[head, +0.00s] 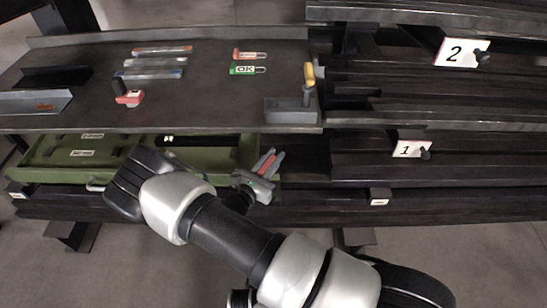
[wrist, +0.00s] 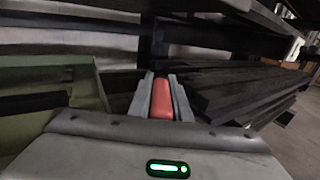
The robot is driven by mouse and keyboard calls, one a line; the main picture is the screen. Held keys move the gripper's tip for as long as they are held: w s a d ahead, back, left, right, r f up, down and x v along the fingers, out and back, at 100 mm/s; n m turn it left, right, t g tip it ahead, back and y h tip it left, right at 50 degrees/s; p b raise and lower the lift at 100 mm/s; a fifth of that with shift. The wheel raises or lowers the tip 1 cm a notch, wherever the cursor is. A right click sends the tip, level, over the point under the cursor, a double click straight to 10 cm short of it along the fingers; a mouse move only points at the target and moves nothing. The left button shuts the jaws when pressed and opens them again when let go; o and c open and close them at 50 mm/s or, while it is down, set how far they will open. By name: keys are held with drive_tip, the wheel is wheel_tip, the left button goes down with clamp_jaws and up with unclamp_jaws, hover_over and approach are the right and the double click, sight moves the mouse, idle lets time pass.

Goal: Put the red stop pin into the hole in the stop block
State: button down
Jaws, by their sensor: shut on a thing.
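My gripper (head: 267,163) is shut on a red pin, the stop pin (head: 264,164). It is in front of the worktable, beside the right end of the open green drawer. In the wrist view the red stop pin (wrist: 162,99) sits between the two grey fingers (wrist: 162,95), with a dark part at its far end. I cannot tell the stop block for certain in these frames, and no hole shows clearly.
The dark worktable (head: 205,110) holds a grey box (head: 291,112) beside a yellow-topped handle (head: 309,76), a red-and-black tool (head: 128,96) and tags. The green drawer (head: 42,167) stands open below. Dark slatted racks with signs 1 (head: 408,149) and 2 (head: 455,53) fill the right.

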drive_tip(key=shift+f+b, duration=0.4)
drive_tip(key=shift+f, duration=0.15)
drive_tip(key=c, duration=1.6)
unclamp_jaws()
drive_tip(key=shift+o, duration=0.2)
drive_tip(key=p+v, duration=0.1)
drive_tip(key=v, duration=1.6)
drive_tip(key=shift+s+p, duration=0.2)
drive_tip(key=shift+p, duration=0.1)
